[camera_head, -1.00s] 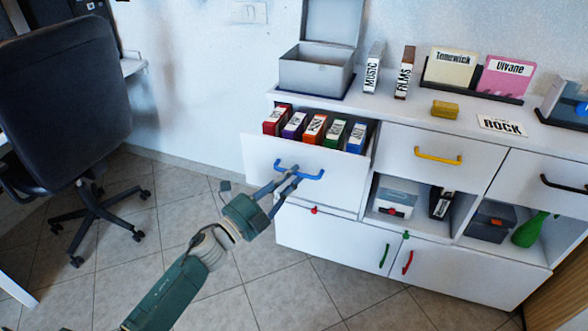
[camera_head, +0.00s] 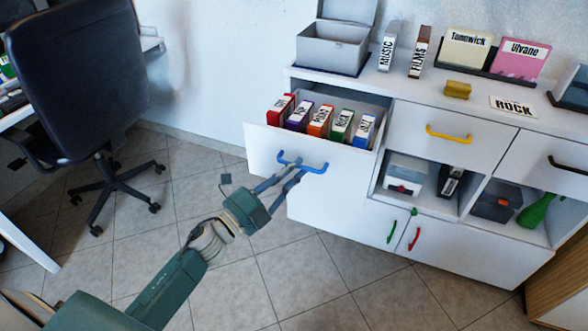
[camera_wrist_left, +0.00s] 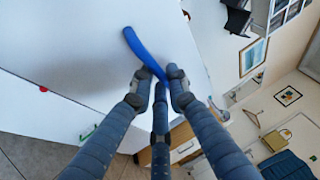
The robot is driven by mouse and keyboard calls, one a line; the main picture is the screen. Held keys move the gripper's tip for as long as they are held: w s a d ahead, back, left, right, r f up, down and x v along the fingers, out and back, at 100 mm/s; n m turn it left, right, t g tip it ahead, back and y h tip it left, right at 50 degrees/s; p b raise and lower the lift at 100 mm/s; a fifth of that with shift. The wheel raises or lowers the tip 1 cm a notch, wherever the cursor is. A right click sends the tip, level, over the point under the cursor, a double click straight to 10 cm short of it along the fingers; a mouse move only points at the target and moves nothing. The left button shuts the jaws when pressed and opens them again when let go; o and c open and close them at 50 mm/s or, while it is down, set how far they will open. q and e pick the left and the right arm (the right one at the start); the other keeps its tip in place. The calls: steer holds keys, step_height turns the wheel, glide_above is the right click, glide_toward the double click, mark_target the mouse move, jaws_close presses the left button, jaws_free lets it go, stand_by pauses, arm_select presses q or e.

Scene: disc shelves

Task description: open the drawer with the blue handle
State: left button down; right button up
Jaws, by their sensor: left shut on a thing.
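The drawer with the blue handle (camera_head: 302,164) is at the left end of the white cabinet. Its white front (camera_head: 340,172) stands out from the cabinet, and the drawer is open with several labelled coloured cases inside. My left gripper (camera_head: 289,169) is shut on the blue handle, near its middle in the head view. In the left wrist view the blue handle (camera_wrist_left: 139,48) runs down into the fingers of my left gripper (camera_wrist_left: 160,82), which hide its lower end. My right gripper is in neither view.
A grey open box (camera_head: 332,48), cases and labelled cards stand on the cabinet top. A drawer with a yellow handle (camera_head: 449,134) is to the right. Below are open compartments and doors with green (camera_head: 392,231) and red handles (camera_head: 414,239). A dark office chair (camera_head: 75,80) stands left; tiled floor is clear between.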

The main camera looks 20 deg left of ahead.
arm_select(q)
steer(key=c, duration=1.7)
jaws_free()
steer(key=shift+o, duration=0.2)
steer(key=shift+s, duration=0.1)
steer(key=shift+s+a+f, duration=0.15)
steer(key=shift+s+f, duration=0.05)
steer(key=shift+s, duration=0.1)
steer(key=v, duration=1.1)
steer(key=shift+a, duration=0.1)
